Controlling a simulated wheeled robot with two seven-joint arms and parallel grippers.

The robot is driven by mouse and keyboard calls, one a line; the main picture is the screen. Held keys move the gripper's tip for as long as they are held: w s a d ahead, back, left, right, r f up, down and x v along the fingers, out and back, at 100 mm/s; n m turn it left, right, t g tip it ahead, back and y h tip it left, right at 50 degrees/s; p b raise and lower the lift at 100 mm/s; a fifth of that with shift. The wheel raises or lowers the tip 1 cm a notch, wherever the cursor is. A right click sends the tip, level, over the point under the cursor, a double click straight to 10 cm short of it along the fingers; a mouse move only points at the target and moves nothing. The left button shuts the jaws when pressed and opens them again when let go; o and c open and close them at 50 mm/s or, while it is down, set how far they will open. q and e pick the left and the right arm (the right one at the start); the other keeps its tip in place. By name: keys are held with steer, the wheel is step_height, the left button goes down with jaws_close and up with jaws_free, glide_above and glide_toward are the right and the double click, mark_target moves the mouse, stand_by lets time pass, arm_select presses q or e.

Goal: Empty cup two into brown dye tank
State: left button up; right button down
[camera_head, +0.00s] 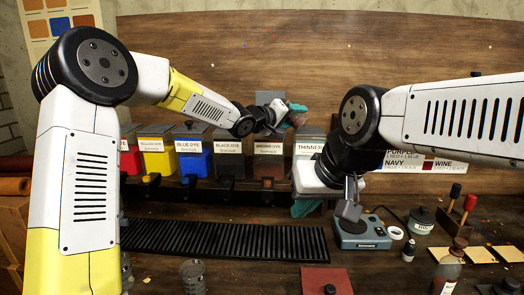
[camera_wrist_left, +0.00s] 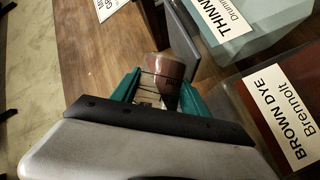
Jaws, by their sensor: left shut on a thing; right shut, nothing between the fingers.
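The brown dye tank (camera_head: 268,168) stands in the row of tanks at the back, between black dye and thinner. Its labelled wall (camera_wrist_left: 290,125) shows at the right of the left wrist view. A grey panel, apparently a raised lid (camera_head: 270,98), stands up behind it. My left gripper (camera_head: 294,112) is above the brown tank, shut on a clear cup (camera_wrist_left: 170,78) with brown colour in it. The cup looks tilted; its number cannot be read. My right gripper (camera_head: 305,207) is shut and empty, lower, in front of the thinner tank.
Red, yellow (camera_head: 157,155), blue (camera_head: 193,158) and black (camera_head: 230,158) tanks stand left; the thinner tank (camera_head: 309,146) stands right. A metal cup (camera_head: 193,275), ribbed black mat (camera_head: 220,240), scale (camera_head: 360,232) and brown bottle (camera_head: 447,272) are on the bench.

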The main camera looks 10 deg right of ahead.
arm_select(q)
steer(key=shift+r+n+h, duration=0.4)
steer(key=shift+n, duration=0.5)
stand_by(0.8)
steer(key=shift+a+f+n+t+h, duration=0.1)
steer(key=shift+f+n+t+h, duration=0.25)
steer(key=shift+n, duration=0.35)
stand_by(1.3)
steer(key=shift+w+a+r+n+t, duration=0.15)
steer(key=shift+w+a+r+n, duration=0.1)
steer(key=shift+a+n, duration=0.2)
steer(key=shift+w+a+r+n+t, duration=0.15)
steer(key=shift+w+a+n, duration=0.15)
steer(key=shift+n, duration=0.15)
stand_by(1.2)
steer(key=shift+a+r+n+t+h, duration=0.2)
steer(key=shift+r+n+t+h, duration=0.15)
steer(key=shift+n, duration=0.65)
stand_by(1.2)
